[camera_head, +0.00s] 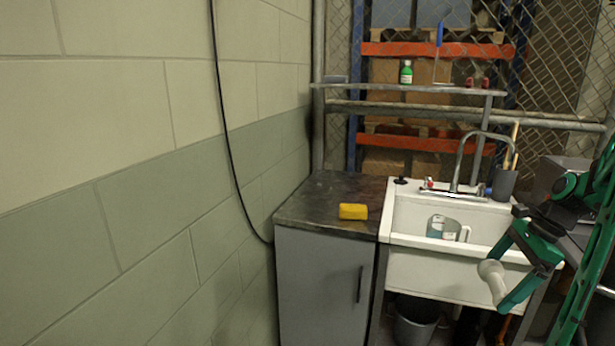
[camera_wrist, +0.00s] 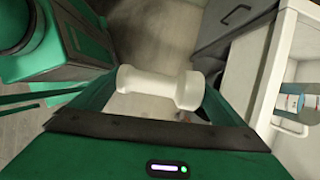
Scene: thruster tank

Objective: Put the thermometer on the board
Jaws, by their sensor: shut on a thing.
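My gripper (camera_head: 503,286), green, is at the right in front of the white sink. It is shut on a white spool-shaped thing (camera_head: 490,272), narrow in the middle with wider rounded ends. In the wrist view this white thing (camera_wrist: 160,84) lies crosswise between my green fingers (camera_wrist: 163,95), clear of any surface. I cannot tell from its shape whether it is the thermometer. No board can be made out in either view.
A grey cabinet (camera_head: 323,290) with a dark top carries a yellow sponge (camera_head: 353,211). The white sink (camera_head: 455,273) holds a clear jug and a bottle. A shelf (camera_head: 410,88) above carries a green bottle (camera_head: 406,72). A bin (camera_head: 416,322) stands below the sink.

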